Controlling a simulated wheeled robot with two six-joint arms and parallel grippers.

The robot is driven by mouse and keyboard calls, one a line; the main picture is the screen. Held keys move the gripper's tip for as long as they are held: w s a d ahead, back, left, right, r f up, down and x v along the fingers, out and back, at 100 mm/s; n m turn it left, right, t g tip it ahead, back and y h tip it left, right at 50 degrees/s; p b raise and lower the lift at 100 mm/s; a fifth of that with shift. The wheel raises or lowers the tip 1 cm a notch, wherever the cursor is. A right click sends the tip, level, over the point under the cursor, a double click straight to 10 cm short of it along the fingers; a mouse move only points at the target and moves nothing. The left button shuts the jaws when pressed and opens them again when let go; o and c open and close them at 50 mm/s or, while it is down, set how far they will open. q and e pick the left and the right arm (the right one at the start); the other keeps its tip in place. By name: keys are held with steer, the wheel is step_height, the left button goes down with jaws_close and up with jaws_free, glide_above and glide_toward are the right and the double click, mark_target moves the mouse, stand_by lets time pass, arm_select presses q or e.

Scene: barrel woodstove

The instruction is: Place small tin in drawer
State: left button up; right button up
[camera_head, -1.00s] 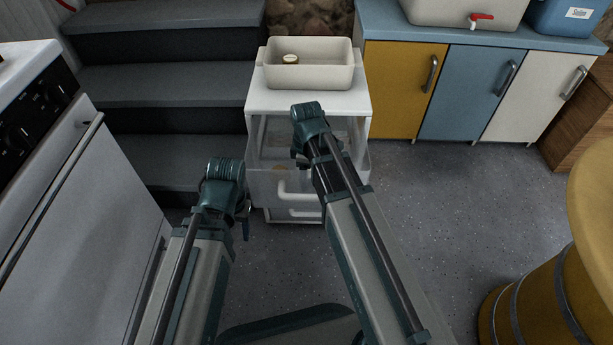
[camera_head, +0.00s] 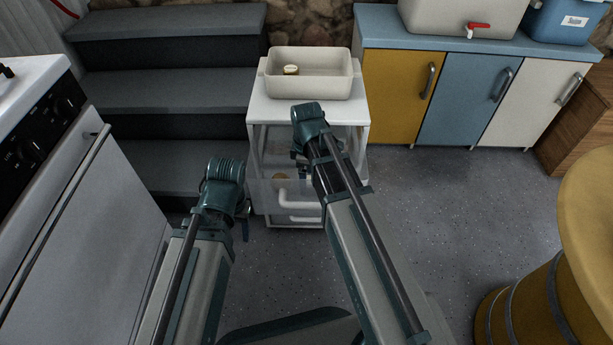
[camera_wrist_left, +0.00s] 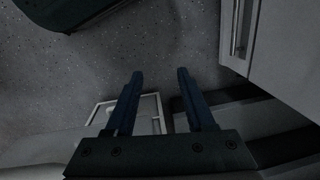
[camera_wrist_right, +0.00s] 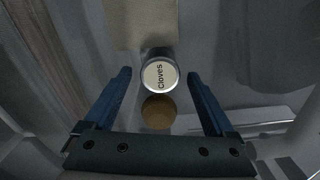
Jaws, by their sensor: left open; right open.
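A small round tin (camera_wrist_right: 159,75) with a pale lid marked "Cloves" shows in the right wrist view, between and slightly beyond the fingertips. My right gripper (camera_wrist_right: 159,78) is open around the line to it, with a visible gap on each side. A tan round thing (camera_wrist_right: 158,112) lies below the tin in that picture; a tan patch (camera_head: 281,176) also shows through the clear drawer (camera_head: 262,195) in the head view. My right arm hides much of the white drawer unit. My left gripper (camera_wrist_left: 160,76) is open and empty, left of the drawer unit.
A cream basin (camera_head: 325,84) holding a small round container (camera_head: 290,70) stands on the white unit's top (camera_head: 262,108). Dark steps (camera_head: 170,95) and a white stove (camera_head: 70,220) are left. Cabinets (camera_head: 400,95) stand right, a yellow barrel (camera_head: 535,300) at lower right. Floor between is clear.

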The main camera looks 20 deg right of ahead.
arm_select(q)
step_height(320, 180, up, 9)
steer(key=p, duration=0.8)
arm_select(e)
step_height(320, 180, up, 9)
